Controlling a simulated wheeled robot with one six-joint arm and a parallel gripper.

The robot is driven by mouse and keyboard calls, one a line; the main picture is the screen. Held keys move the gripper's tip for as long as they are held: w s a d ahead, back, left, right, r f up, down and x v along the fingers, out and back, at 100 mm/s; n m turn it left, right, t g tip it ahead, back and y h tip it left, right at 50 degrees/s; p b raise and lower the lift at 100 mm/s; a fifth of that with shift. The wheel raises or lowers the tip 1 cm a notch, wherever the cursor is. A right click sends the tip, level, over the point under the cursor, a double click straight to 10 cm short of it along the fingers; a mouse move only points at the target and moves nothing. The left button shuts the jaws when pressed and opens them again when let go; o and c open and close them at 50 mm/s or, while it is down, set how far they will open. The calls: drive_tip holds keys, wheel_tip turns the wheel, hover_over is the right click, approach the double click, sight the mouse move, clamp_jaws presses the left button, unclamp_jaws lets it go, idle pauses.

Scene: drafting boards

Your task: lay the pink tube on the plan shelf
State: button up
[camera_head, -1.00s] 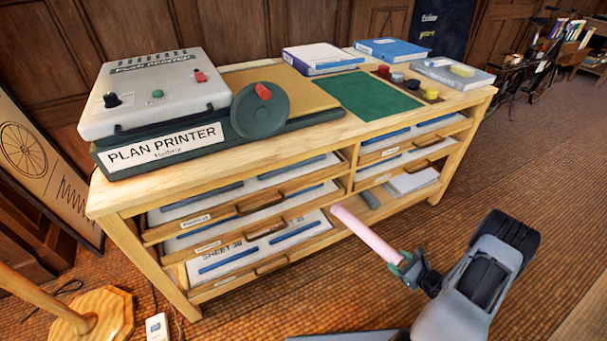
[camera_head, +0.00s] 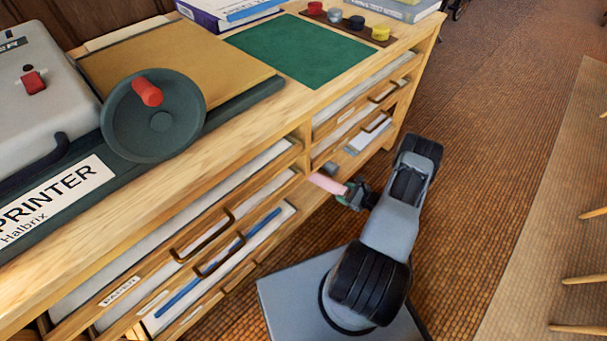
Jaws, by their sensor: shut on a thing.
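The pink tube (camera_head: 327,183) is held out at the front of the wooden plan cabinet, by the post between its left and right bays. My gripper (camera_head: 350,192) is shut on the near end of the tube. The tube points left toward the cabinet and looks short from this angle. I cannot tell whether its far end touches the cabinet. The right bay has an open lower shelf (camera_head: 345,160) with a grey block and white paper on it. No label shows which level is the plan shelf.
The plan printer (camera_head: 50,190) with its dark hand wheel (camera_head: 155,115) stands on the cabinet top at left. A green mat (camera_head: 300,48), books and small coloured pots lie farther right. Drawer handles stick out of the front.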

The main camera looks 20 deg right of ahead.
sight(341, 188)
drive_tip(key=w+a+b, duration=0.1)
drive_tip(key=w+a, duration=0.1)
drive_tip(key=w, duration=0.2)
drive_tip(key=w+a+b, duration=0.1)
drive_tip(key=w+a, duration=0.2)
drive_tip(key=w, duration=0.1)
drive_tip(key=w+a+b, duration=0.1)
drive_tip(key=w+a, duration=0.2)
drive_tip(key=w, duration=0.2)
drive_tip(key=shift+f+b, duration=1.3)
drive_tip(key=shift+f, duration=0.55)
drive_tip(key=o, duration=0.9)
drive_tip(key=shift+r, duration=0.1)
drive_tip(key=shift+d, duration=0.1)
drive_tip(key=p+v, duration=0.4)
drive_tip(key=v, duration=0.8)
